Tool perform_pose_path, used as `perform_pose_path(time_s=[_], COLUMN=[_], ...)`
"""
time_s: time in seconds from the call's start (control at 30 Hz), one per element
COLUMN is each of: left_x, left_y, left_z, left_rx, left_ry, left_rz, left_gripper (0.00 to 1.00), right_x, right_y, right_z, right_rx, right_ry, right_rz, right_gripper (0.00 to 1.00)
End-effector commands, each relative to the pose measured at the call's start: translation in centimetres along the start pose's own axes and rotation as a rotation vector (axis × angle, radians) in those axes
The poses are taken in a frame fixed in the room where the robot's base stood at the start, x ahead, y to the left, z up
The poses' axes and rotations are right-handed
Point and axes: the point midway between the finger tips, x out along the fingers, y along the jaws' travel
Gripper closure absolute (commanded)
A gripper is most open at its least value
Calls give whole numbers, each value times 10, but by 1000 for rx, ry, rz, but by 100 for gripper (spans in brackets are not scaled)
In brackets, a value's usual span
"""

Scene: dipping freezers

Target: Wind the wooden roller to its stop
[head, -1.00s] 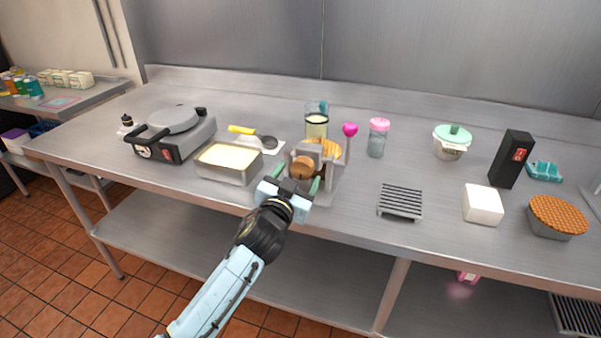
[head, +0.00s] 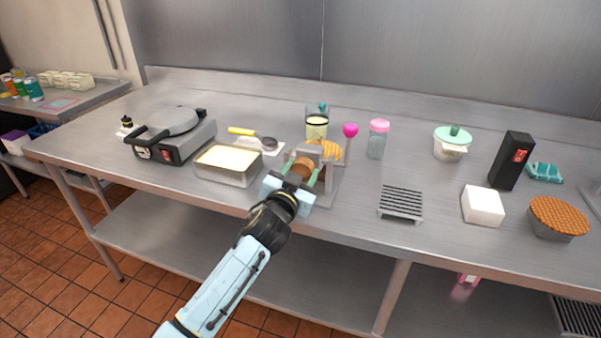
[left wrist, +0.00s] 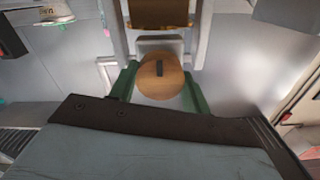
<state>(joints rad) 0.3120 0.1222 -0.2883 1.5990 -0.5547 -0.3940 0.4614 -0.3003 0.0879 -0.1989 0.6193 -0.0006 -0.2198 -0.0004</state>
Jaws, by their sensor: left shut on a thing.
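The wooden roller (head: 302,166) sits in a small grey stand (head: 327,190) near the front edge of the steel table. My left gripper (head: 304,177) is at the stand's front left, its green fingers on both sides of the roller's round wooden end. In the left wrist view, the round end (left wrist: 160,77) with a dark slot in it sits between the fingers. My left gripper is shut on it. The stand has a lever with a pink ball (head: 350,130). The gripper hides part of the roller and stand. My right gripper is not in view.
A metal tray with pale filling (head: 228,178) stands close to the left of my gripper. A waffle iron (head: 172,138) is farther left. A glass jug (head: 316,125) and a pink-lidded jar (head: 378,138) stand behind. A slatted grate (head: 400,203) lies to the right.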

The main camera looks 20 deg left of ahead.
Motion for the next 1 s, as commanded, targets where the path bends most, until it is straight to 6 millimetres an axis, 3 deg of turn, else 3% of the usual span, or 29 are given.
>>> perform_pose_path(time_s=[0.37,1.0], left_x=[0,0], left_y=[0,0], left_z=[0,0], left_rx=[106,682], left_ry=[-2,-2], left_rz=[1,1], left_gripper=[75,75], right_x=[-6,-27], right_y=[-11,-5], right_z=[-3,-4], right_rx=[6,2], right_ry=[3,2], right_rz=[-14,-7], right_gripper=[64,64])
